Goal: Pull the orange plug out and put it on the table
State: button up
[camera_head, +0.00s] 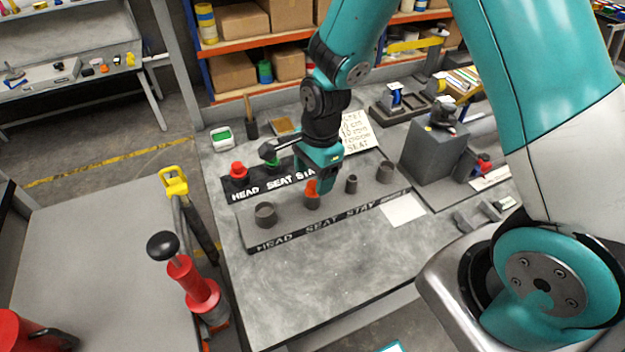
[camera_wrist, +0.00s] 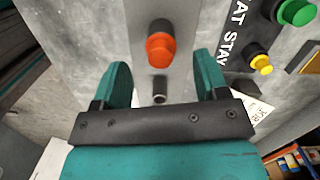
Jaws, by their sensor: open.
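The orange plug (camera_head: 311,188) stands upright in one of the sockets on the grey block (camera_head: 290,226) marked HEAD SEAT STAY. My gripper (camera_head: 318,176) is above it and partly hides it in the head view. In the wrist view the orange plug (camera_wrist: 160,48) shows as a round orange top with a darker collar. My gripper (camera_wrist: 163,72) is open there, and the plug lies ahead of the gap between the two fingers, not gripped. The table (camera_head: 330,285) has a bare grey top in front of the block.
Empty sockets (camera_head: 265,214) stand beside the plug. A black rack behind holds a red plug (camera_head: 238,171) and a green plug (camera_wrist: 297,12); a yellow plug (camera_wrist: 262,64) also shows. A grey box (camera_head: 432,150) stands right. A white paper (camera_head: 403,210) lies by the block.

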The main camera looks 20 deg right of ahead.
aim_at(312, 184)
jog(key=shift+a+f, duration=0.2)
jog(key=shift+f, duration=1.35)
jog(key=c, duration=1.1)
jog(key=shift+r, duration=0.1)
jog(key=shift+r+p, duration=0.55)
jog(key=shift+p, duration=0.1)
jog(key=shift+r+p, duration=1.85)
jog(key=shift+r, duration=0.3)
